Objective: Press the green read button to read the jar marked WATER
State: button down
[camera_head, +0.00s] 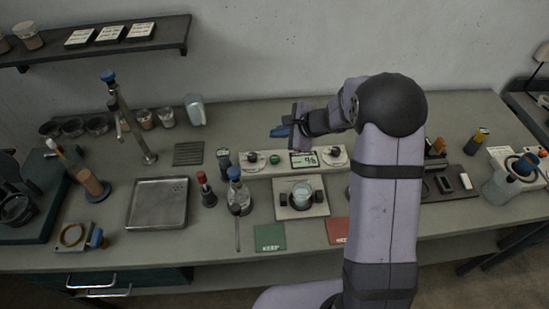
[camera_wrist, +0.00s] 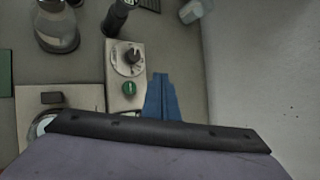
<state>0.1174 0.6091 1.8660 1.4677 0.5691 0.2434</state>
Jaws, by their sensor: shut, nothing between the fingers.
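The green read button (camera_head: 274,159) sits on the pale front panel of a console, between a dial (camera_head: 252,157) and a lit display (camera_head: 303,160). It also shows in the wrist view (camera_wrist: 128,88), below the dial in the picture. A clear glass jar (camera_head: 301,195) stands on a square plate in front of the console; I cannot read any WATER mark on it. My gripper (camera_head: 280,131) is shut and empty, its blue fingers close together. It is above and toward the wall side of the button, apart from it. In the wrist view the fingers (camera_wrist: 160,78) lie right of the button.
A second dial (camera_head: 334,155) is right of the display. Green (camera_head: 270,238) and red (camera_head: 338,230) mats lie in front. The wall is close behind the bench.

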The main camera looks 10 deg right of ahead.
jog(key=b, duration=0.4)
send_over(278, 160)
notch_tip(278, 160, down, 7)
jog(key=shift+w+r, duration=0.1)
jog(key=shift+r, duration=0.1)
jog(key=shift+f+b, duration=0.9)
jog(key=shift+b, duration=0.35)
jog(key=shift+f+b, duration=1.1)
jog(key=shift+b, duration=0.3)
dwell(1.7)
jog(key=shift+r, duration=0.15)
jog(key=shift+r+p, duration=0.8)
jog(key=shift+r, duration=0.15)
jog(key=shift+r+p, duration=1.8)
jog(key=shift+r, duration=0.75)
